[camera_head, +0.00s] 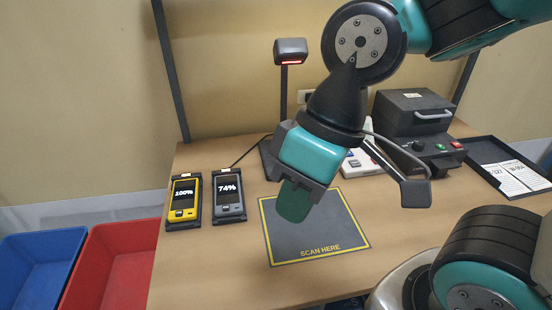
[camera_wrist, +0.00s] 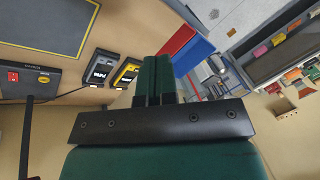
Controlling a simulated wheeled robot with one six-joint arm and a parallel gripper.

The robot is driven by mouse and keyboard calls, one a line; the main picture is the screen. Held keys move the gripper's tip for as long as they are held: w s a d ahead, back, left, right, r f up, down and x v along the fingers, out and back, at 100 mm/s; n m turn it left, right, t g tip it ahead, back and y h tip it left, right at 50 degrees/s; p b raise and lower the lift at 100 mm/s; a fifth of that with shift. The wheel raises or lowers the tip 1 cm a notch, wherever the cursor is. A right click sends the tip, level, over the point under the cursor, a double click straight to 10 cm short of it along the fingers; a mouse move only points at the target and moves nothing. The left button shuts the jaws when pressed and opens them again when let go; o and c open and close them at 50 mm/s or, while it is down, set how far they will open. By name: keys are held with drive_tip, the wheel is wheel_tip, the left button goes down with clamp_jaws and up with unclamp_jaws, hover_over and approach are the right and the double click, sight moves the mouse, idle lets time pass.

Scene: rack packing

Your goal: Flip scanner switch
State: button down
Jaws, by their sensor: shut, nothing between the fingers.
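The scanner (camera_head: 290,52) is a dark head with a glowing red strip on a thin upright post at the back of the table. Its base (camera_head: 268,160) is partly hidden behind my gripper in the head view. My gripper (camera_head: 293,205) is shut and empty, pointing down above the scan mat, in front of the scanner base and not visibly touching anything.
The grey "SCAN HERE" mat (camera_head: 318,254) lies below my gripper. A yellow handheld (camera_head: 183,200) and a grey one (camera_head: 228,199) sit in docks at left. A dark machine (camera_head: 412,115) and a black tray (camera_head: 487,152) stand at right. Blue (camera_head: 38,262) and red (camera_head: 110,265) bins are beside the table.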

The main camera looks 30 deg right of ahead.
drive_tip(key=shift+a, duration=0.1)
drive_tip(key=w+d+f+n+h+b, duration=0.1)
drive_tip(key=w+d, duration=0.2)
drive_tip(key=w, duration=0.4)
drive_tip(key=w+d+f+n+t+h+b, duration=0.15)
drive_tip(key=w+d, duration=0.25)
drive_tip(key=w, duration=0.4)
drive_tip(key=w+d+f+n, duration=0.1)
drive_tip(key=w+d+n, duration=0.15)
drive_tip(key=w, duration=0.45)
drive_tip(key=w+d+f+n+h, duration=0.1)
drive_tip(key=w+d+f, duration=0.3)
drive_tip(key=w+d, duration=0.2)
drive_tip(key=w+d+f+n+h+b, duration=0.1)
drive_tip(key=w+d+f, duration=0.3)
drive_tip(key=d, duration=0.6)
drive_tip(key=w, duration=0.2)
drive_tip(key=shift+w+f+n, duration=0.15)
drive_tip(key=shift+w+n, duration=0.25)
drive_tip(key=shift+f, duration=0.1)
drive_tip(key=f+p, duration=0.1)
drive_tip(key=f, duration=0.3)
drive_tip(key=w+f+p, duration=0.1)
drive_tip(key=f, duration=0.4)
drive_tip(key=f+p, duration=0.1)
drive_tip(key=f, duration=0.3)
drive_tip(key=shift+w+d+f, duration=0.25)
drive_tip(key=shift+w+f, duration=0.05)
drive_tip(key=shift+f, duration=0.05)
